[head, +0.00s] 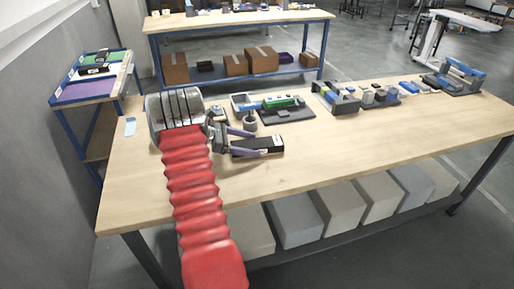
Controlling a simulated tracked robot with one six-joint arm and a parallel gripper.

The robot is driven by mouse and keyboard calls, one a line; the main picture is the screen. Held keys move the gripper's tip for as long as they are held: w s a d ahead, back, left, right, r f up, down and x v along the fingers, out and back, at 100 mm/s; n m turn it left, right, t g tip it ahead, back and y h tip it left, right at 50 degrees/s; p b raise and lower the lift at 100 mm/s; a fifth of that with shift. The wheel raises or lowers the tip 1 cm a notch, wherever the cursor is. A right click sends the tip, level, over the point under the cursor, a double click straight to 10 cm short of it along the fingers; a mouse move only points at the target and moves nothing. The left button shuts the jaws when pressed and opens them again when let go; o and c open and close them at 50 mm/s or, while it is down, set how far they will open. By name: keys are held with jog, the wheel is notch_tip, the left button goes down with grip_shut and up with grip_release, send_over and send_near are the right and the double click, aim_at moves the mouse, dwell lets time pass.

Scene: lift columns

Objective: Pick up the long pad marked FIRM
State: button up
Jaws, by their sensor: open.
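A long black pad (270,144) with a small pale marking lies on the near wooden table in the head view. The marking is too small to read, so I cannot tell whether it says FIRM. My gripper (255,143) is at the pad's left part, with its two purple-grey fingers apart. One finger is near the pad's far side and the other crosses its near left part. I cannot tell whether they touch it. My red sleeved arm covers the table to the left of the pad.
A small round grey item (250,124) and a dark tray with a green part (284,108) stand just behind the pad. More trays and devices line the table's back right. The table's front right is clear. A side table (91,92) at left holds coloured mats and dark items.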

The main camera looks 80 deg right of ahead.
aim_at(257, 145)
jog(key=shift+x, duration=1.55)
jog(key=shift+c, duration=0.3)
jog(key=shift+r, duration=0.1)
jog(key=c, duration=1.4)
jog(key=shift+c, duration=0.2)
notch_tip(257, 145, up, 10)
